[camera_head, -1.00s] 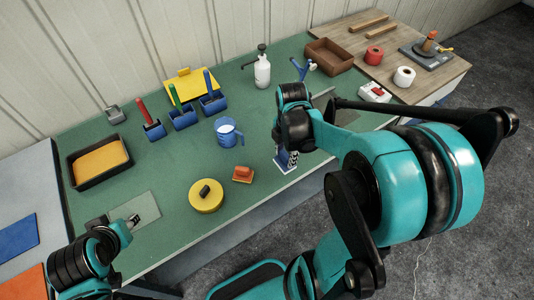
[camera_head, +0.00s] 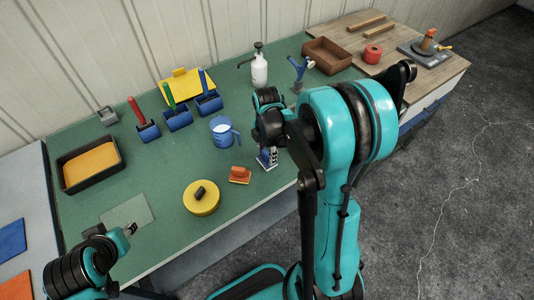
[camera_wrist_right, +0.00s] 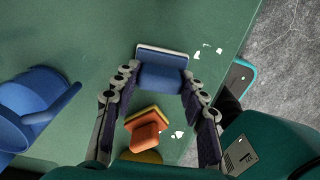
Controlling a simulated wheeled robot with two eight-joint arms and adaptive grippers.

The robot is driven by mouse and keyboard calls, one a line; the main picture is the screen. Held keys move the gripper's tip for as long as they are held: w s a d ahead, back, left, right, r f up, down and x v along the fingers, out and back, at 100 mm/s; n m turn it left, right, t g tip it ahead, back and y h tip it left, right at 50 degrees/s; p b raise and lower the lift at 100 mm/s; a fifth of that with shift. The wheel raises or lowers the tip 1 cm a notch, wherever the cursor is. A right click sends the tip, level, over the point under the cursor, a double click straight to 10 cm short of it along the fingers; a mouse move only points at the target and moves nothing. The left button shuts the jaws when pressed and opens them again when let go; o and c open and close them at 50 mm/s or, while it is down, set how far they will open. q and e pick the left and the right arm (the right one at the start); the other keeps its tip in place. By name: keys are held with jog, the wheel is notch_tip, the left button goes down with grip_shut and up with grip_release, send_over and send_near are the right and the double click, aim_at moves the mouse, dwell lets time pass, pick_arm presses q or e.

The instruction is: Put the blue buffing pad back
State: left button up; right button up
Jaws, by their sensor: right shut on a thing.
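The blue buffing pad (camera_wrist_right: 163,74) is a blue block on a pale base. It sits between the fingers of my right gripper (camera_wrist_right: 160,88) in the right wrist view. My right gripper (camera_head: 267,150) is shut on it over the front part of the green bench. In the head view the pad (camera_head: 266,161) shows just below the fingers, right of an orange block. I cannot tell whether its base touches the bench. My left gripper (camera_head: 131,229) is at the front left, near a grey-green mat; its jaw opening is too small to read.
The green bench (camera_head: 165,220) holds the orange block (camera_head: 240,174), a yellow round pad (camera_head: 201,198), a blue jug (camera_head: 222,132), blue holders (camera_head: 178,119), a black tray (camera_head: 92,164) and a spray bottle (camera_head: 259,68). The bench's front edge is close to the held pad.

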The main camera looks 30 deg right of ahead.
jog(key=shift+f, duration=0.2)
jog(key=o, duration=1)
jog(key=shift+r, duration=0.1)
